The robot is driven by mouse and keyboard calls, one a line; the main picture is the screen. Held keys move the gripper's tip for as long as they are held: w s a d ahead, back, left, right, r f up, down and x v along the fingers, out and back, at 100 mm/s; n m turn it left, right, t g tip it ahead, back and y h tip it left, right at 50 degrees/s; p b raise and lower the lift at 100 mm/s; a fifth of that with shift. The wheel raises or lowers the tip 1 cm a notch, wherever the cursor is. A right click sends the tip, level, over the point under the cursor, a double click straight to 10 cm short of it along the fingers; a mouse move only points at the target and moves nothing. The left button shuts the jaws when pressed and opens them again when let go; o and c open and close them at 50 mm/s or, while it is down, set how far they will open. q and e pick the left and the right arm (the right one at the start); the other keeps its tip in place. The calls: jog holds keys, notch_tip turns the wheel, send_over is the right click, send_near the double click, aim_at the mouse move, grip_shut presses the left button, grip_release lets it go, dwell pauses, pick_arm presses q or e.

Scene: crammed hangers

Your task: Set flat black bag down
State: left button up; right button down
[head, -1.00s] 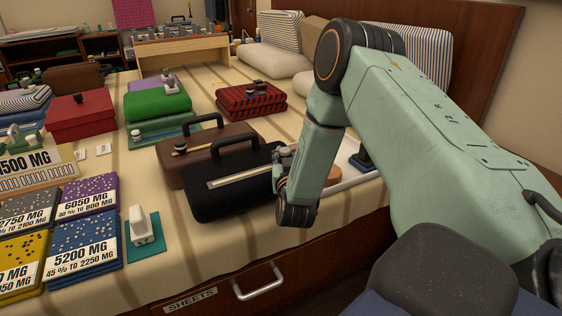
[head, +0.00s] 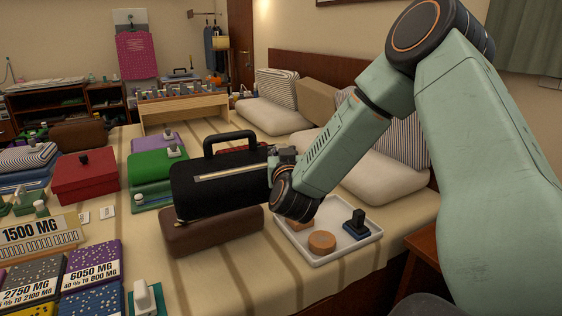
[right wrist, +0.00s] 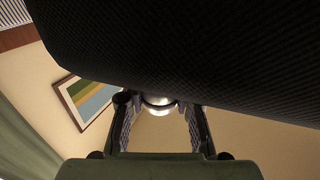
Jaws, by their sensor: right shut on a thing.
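The black bag (head: 222,193), with a pale strip along its side and a black handle on top, is held upright and slightly tilted. My right gripper (head: 276,160) is shut on it at its right end in the head view. The bag hangs in front of and above a brown bag (head: 213,235) on the bed and hides its upper part. In the right wrist view the dark textured bag (right wrist: 200,45) fills the top, close over the fingers (right wrist: 158,120). The exact grip point is hidden. My left gripper is not in view.
A white tray (head: 372,244) with round wooden pieces (head: 322,241) and a dark-blue item (head: 356,228) lies to the right. A red box (head: 88,178) and green folded stack (head: 155,165) are to the left. Striped bed cover (head: 260,275) is bare in front.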

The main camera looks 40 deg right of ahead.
aim_at(259, 167)
jog(key=shift+r, duration=0.5)
jog(key=shift+w+r, duration=0.1)
jog(key=shift+r, duration=0.1)
jog(key=a+n+y, duration=0.1)
jog(key=a, duration=0.1)
jog(key=a+n+t+y, duration=0.1)
jog(key=a, duration=0.1)
jog(key=a+r+n+t+y, duration=0.1)
jog(key=a+y, duration=0.1)
jog(key=shift+w+a, duration=0.2)
jog(key=shift+w, duration=0.05)
jog(key=s+a+f+n+y, duration=0.5)
jog(key=s+a+y, duration=0.2)
jog(key=a, duration=0.4)
jog(key=s+a+f+n+y, duration=0.5)
jog(key=s+a+y, duration=0.2)
jog(key=a, duration=0.5)
jog(key=shift+s+a+f+g+y, duration=0.25)
jog(key=shift+s+f+g+y, duration=0.15)
jog(key=shift+y, duration=0.3)
jog(key=shift+w+a, duration=0.1)
